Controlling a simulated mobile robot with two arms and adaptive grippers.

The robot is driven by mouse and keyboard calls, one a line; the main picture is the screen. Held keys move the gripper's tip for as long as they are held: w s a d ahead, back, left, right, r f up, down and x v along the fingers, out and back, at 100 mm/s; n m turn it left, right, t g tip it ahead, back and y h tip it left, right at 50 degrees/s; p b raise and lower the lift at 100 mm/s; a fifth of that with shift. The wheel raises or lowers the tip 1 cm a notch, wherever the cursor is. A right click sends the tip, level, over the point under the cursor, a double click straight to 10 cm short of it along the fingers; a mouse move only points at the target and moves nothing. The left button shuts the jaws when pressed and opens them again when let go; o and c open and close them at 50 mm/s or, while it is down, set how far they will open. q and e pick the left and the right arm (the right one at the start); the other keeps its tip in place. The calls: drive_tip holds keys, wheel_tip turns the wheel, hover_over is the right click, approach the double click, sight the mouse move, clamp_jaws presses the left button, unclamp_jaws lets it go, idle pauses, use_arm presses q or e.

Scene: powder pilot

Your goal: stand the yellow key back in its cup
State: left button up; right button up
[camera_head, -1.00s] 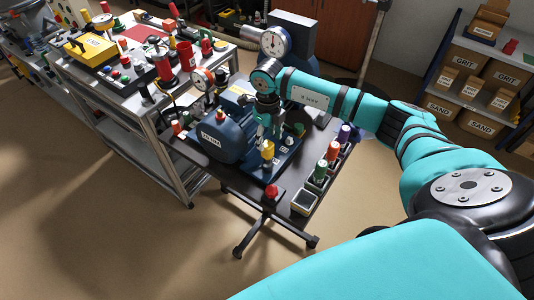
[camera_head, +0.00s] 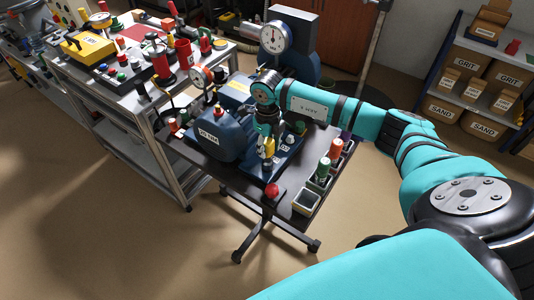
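The yellow key (camera_head: 268,145) stands upright on the blue machine base (camera_head: 287,158) on the small dark table. My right gripper (camera_head: 268,138) points down at the key's top, with its fingers at or around it. The picture is too small to show whether they are closed on it. A row of cups lines the table's right edge. The nearest square cup (camera_head: 306,203) looks empty. The cups behind it hold a green key (camera_head: 323,169) and an orange-red key (camera_head: 336,147); the far end is partly hidden by my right arm. My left gripper is not in view.
A blue motor (camera_head: 222,136) stands just left of the key, with gauges behind. A red knob (camera_head: 271,191) is at the table's front corner. A crowded metal cart (camera_head: 150,150) stands left. Box shelves (camera_head: 480,90) stand right. The front floor is clear.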

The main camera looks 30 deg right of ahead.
clamp_jaws()
drive_tip(key=shift+r, duration=0.1)
drive_tip(key=shift+r, duration=0.1)
drive_tip(key=shift+r+p, duration=1.6)
drive_tip(key=shift+r, duration=0.75)
